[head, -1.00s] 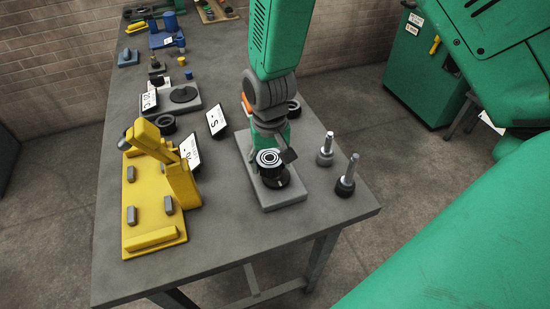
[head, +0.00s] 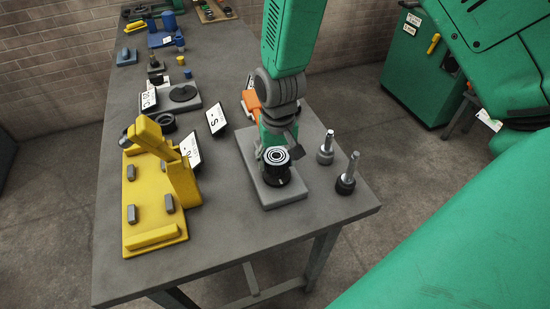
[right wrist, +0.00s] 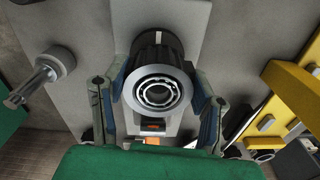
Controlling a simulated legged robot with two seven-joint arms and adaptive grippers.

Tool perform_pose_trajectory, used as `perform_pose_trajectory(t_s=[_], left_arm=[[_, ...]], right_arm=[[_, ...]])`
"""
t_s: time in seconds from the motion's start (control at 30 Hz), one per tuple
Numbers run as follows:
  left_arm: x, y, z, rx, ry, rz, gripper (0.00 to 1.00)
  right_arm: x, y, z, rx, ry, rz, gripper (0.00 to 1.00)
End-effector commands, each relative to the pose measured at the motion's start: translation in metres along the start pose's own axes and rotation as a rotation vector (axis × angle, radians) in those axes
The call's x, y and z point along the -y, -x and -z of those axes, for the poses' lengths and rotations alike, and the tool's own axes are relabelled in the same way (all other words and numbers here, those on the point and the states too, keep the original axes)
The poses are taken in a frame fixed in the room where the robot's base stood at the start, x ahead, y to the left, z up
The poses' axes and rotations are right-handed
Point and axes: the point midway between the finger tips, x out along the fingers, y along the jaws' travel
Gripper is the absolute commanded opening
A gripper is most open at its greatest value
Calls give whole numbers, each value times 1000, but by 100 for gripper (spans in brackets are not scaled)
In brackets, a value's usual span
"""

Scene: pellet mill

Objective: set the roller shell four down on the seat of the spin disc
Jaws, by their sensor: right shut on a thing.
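The roller shell (head: 276,157), a dark ribbed ring with a light bearing inside, is in my right gripper (head: 277,143). In the right wrist view the shell (right wrist: 158,88) stands between the two fingers (right wrist: 158,104), which are shut on its sides. It is over the spin disc on its grey base plate (head: 287,196), about in line with it. The shell and arm hide the seat and most of the disc. I cannot tell whether the shell touches the seat. My left gripper is not in view.
Two pins with dark feet (head: 326,148) (head: 346,176) stand right of the base plate. A yellow fixture (head: 154,200) with a lever stands at left. Label cards (head: 216,119), a dark ring (head: 162,123) and a grey plate with a black disc (head: 184,92) lie farther back. The front table is clear.

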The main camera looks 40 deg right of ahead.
Motion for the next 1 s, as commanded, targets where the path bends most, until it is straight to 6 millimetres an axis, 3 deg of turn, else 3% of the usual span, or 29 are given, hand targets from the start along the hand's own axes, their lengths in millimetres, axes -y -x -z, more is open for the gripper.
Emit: perform_pose_trajectory(t_s=[0.33, 1.0], left_arm=[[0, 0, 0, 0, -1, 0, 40], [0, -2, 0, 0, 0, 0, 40]], right_arm=[[-6, -1, 3, 0, -1, 7, 0], [11, -11, -3, -6, 3, -7, 0]])
